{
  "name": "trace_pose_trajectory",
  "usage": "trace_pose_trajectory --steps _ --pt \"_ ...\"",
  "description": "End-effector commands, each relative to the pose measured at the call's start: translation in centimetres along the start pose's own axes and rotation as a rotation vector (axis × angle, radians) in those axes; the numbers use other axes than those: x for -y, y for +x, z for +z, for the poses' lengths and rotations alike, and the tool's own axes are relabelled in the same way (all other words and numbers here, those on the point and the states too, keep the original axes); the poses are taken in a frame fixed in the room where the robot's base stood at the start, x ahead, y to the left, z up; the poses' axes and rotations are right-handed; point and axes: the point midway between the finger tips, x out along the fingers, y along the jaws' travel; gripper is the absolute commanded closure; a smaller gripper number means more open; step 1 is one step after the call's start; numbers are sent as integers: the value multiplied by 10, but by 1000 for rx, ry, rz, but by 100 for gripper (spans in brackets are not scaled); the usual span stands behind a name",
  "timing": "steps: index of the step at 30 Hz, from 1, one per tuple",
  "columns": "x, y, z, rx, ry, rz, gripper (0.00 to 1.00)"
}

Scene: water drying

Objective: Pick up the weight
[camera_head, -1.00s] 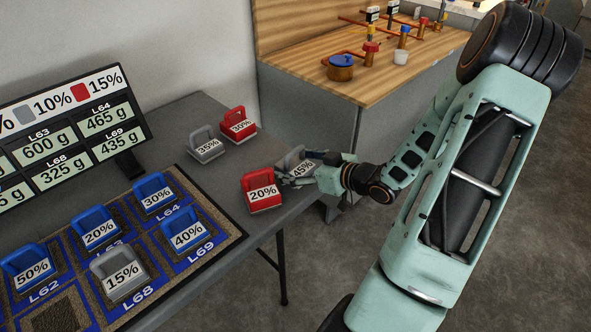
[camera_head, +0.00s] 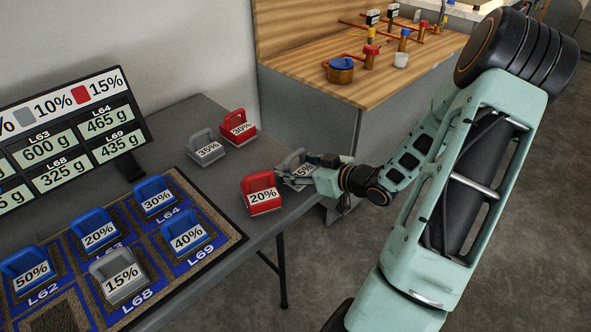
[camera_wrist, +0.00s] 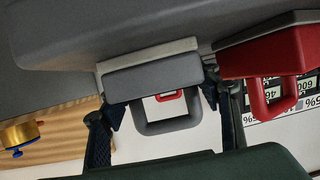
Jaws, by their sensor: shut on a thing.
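The grey weight (camera_head: 294,161), its label partly covered with "5%" readable, is at the right end of the grey table. My gripper (camera_head: 312,170) reaches it from the right and is shut on it. In the wrist view the grey weight (camera_wrist: 150,82) appears upside down between the two fingers, its loop handle (camera_wrist: 168,127) pointing down the picture. I cannot tell whether its base touches the table. The red 20% weight (camera_head: 261,184) stands close on its left and also shows in the wrist view (camera_wrist: 265,55).
The grey 35% weight (camera_head: 203,142) and red 30% weight (camera_head: 238,122) stand behind. A mat (camera_head: 238,235) with several blue weights and a grey 15% weight lies at front left. A display (camera_head: 70,135) stands behind it. A wooden counter (camera_head: 330,95) is beyond.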

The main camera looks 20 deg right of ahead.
Motion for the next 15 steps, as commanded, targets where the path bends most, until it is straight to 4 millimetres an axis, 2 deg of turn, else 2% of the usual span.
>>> trace_pose_trajectory --steps 8,15 --pt "0 -2 -6 -2 -1 0 80" --pt "0 -10 -25 -2 -2 0 80"
